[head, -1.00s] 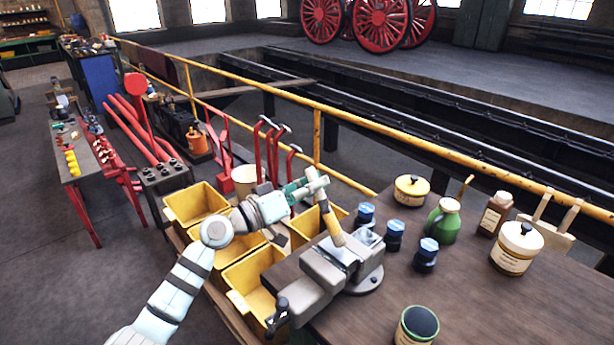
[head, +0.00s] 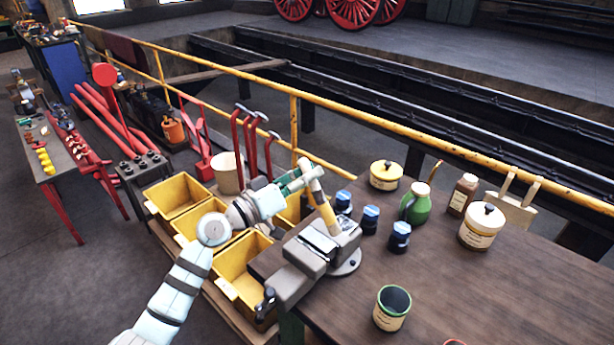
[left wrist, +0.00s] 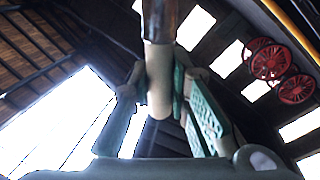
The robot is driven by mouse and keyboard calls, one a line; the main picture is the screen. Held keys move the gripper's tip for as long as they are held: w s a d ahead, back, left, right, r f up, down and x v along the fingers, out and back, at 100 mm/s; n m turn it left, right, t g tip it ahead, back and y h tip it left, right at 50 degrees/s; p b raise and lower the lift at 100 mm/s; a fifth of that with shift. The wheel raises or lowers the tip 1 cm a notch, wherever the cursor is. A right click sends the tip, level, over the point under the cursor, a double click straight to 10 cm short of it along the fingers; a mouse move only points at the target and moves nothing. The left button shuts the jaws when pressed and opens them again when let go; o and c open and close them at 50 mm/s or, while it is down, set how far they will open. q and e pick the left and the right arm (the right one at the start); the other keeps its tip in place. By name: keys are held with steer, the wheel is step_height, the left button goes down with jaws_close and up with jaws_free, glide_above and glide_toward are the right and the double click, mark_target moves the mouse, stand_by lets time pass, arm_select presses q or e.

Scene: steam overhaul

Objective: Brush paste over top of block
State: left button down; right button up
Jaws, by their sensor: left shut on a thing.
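My left gripper (head: 297,180) is shut on a brush (head: 322,205) with a tan, wooden-looking body and a pale end. The brush hangs tilted, its lower end over the grey bench vise (head: 305,258). A light grey block (head: 320,241) shows between the vise jaws. I cannot tell whether the brush touches it. In the left wrist view the green fingers (left wrist: 160,95) close around the pale part of the brush (left wrist: 160,65), and its brown part runs up out of the picture. An open cream tin (head: 391,309) with a dark green inside stands on the bench. My right gripper is not in view.
Yellow bins (head: 240,272) sit left.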

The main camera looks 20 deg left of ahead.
mark_target(308, 169)
arm_select(q)
steer(key=shift+r+p, duration=0.8)
steer(key=shift+r, duration=0.75)
steer(key=shift+f, duration=0.15)
